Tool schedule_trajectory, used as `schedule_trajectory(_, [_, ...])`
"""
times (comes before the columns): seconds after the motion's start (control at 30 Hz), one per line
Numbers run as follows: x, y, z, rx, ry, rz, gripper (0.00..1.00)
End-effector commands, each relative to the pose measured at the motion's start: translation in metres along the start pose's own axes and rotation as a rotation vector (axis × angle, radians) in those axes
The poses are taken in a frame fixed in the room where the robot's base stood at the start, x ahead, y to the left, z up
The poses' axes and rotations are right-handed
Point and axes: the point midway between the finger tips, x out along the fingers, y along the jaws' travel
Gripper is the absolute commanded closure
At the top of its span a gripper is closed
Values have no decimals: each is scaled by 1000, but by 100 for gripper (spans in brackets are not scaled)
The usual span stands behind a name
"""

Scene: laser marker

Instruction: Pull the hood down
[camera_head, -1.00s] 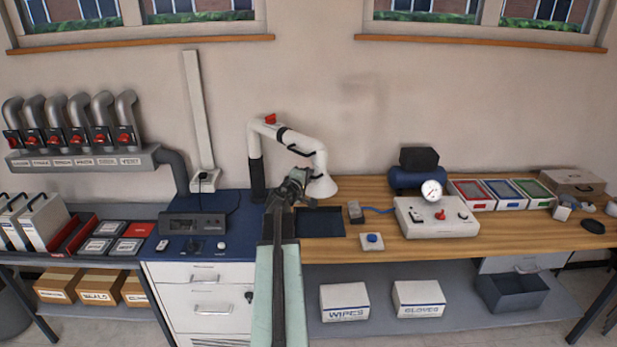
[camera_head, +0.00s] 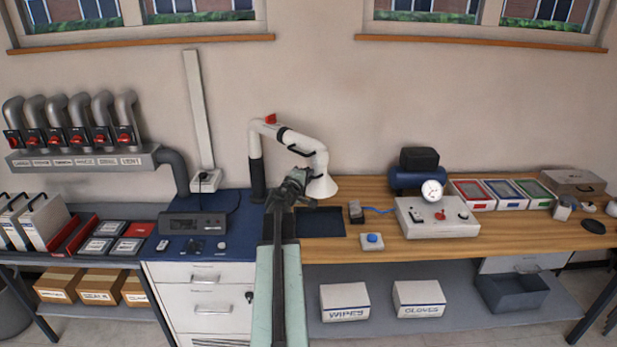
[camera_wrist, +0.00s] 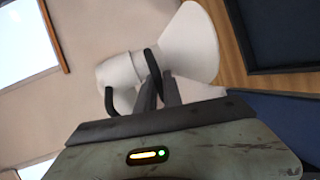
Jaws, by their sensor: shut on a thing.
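The hood (camera_head: 322,187) is a white cone at the end of a white jointed extraction arm (camera_head: 288,136) that stands at the back of the bench. It hangs above the wooden top, mouth facing down. In the wrist view the hood (camera_wrist: 190,45) fills the upper middle, with a black handle (camera_wrist: 152,62) on its neck. My gripper (camera_head: 304,180) is at the left side of the hood. In the wrist view my gripper (camera_wrist: 160,80) has its fingers closed on the black handle. The handle is mostly hidden behind my gripper in the head view.
A dark recessed panel (camera_head: 320,223) lies below the hood. A blue button box (camera_head: 372,241) and a white gauge box (camera_head: 437,218) stand to the right. A control unit (camera_head: 193,226) sits on the blue top at left. The wall rises close behind.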

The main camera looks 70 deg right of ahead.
Motion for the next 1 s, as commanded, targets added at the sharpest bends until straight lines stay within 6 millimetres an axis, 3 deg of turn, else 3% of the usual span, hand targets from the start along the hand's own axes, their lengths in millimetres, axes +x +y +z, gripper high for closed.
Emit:
schedule_trajectory(0.17, [2,-10,0,1,1,0,100])
schedule_trajectory(0.47, [11,-58,4,1,1,0,100])
schedule_trajectory(0.8, [11,-56,5,0,-1,0,100])
schedule_trajectory(0.83, [11,-56,5,0,-1,0,81])
schedule_trajectory(0.87, [11,-56,5,0,-1,0,73])
schedule_trajectory(0.9, [11,-56,5,0,-1,0,67])
schedule_trajectory(1.0, [11,-56,5,0,-1,0,67])
